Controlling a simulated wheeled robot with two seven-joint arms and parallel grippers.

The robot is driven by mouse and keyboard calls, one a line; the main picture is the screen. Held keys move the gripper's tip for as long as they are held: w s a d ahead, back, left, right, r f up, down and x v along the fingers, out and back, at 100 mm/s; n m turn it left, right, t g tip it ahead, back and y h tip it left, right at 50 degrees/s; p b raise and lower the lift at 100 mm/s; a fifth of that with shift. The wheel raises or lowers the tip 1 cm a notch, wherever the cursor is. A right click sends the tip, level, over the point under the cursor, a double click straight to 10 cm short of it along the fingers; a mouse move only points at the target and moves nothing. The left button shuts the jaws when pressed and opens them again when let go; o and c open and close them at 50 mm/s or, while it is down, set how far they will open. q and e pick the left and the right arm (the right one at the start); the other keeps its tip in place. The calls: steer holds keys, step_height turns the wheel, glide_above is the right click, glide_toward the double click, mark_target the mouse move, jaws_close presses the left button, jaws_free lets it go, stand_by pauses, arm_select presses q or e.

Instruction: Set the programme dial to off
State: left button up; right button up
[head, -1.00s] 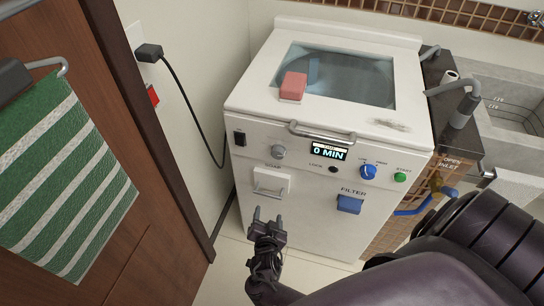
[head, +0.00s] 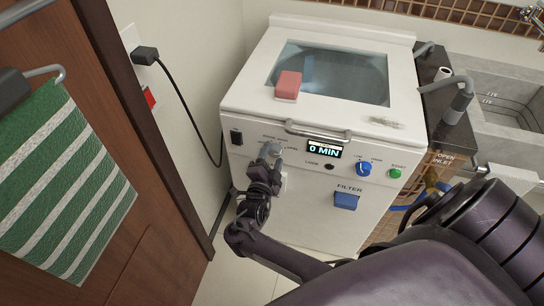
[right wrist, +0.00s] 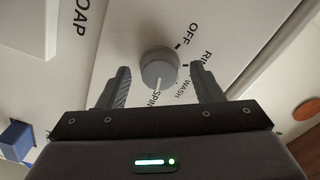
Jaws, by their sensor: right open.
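The programme dial (right wrist: 159,68) is a round grey knob on the white washer's front panel. In the right wrist view its pale pointer line is turned towards SPIN, away from the OFF label and its mark. WASH and a partly hidden label starting with R lie between. My right gripper (right wrist: 162,82) is open, one finger on each side of the dial, with gaps showing between fingers and knob. In the head view the right gripper (head: 270,158) is at the panel's left part and mostly covers the dial. My left gripper is not in view.
The washer (head: 300,215) has a front handle (head: 318,131), a display reading 0 MIN (head: 324,149), a blue knob (head: 363,168), a green button (head: 394,173) and a blue filter cover (head: 346,201). A pink block (head: 288,85) lies on the lid. A striped towel (head: 65,190) hangs left.

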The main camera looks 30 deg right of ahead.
steer(key=c, duration=1)
